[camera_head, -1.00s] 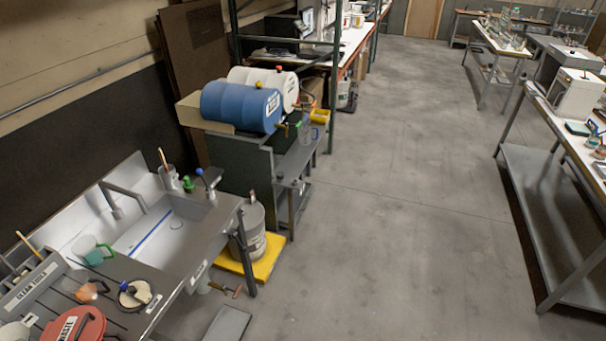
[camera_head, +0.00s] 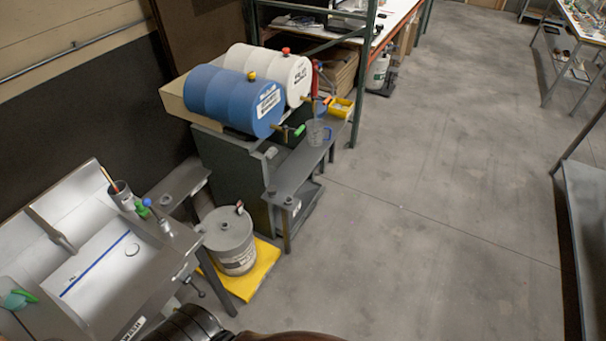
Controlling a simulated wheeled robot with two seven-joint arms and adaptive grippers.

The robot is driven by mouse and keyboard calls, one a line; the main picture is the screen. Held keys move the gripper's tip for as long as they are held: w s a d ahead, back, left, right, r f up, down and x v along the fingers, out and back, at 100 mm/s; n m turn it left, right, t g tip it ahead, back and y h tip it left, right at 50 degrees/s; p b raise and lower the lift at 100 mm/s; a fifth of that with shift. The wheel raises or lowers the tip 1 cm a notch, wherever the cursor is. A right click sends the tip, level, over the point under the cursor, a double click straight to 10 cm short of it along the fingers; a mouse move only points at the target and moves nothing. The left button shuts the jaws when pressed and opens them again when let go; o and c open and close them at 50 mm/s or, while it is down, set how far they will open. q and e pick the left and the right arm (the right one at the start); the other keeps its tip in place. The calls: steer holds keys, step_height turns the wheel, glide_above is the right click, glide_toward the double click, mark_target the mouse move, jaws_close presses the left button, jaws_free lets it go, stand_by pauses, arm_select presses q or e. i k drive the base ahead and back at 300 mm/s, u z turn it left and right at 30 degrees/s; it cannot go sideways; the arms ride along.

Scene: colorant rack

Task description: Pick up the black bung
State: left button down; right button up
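I cannot clearly pick out a black bung. A small dark grey knob (camera_head: 272,190) stands on the near end of the narrow metal shelf (camera_head: 300,165) in front of the drums, too small to identify. A grey can (camera_head: 229,243) has a small dark fitting (camera_head: 225,226) on its lid and stands on a yellow platform (camera_head: 262,268). The blue drum (camera_head: 222,98) has a yellow cap (camera_head: 251,76) on top, and the white drum (camera_head: 262,68) has a red one (camera_head: 286,51). Neither of my grippers shows; dark parts at the bottom edge look like my arm.
A sink (camera_head: 100,275) stands at the left. A metal table (camera_head: 590,215) stands at the right edge. The floor between is clear.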

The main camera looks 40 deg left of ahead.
mark_target(271, 189)
steer(key=u, duration=0.25)
steer(key=i, duration=1.05)
steer(key=u, duration=1.55)
steer(key=i, duration=0.85)
steer(key=u, duration=0.9)
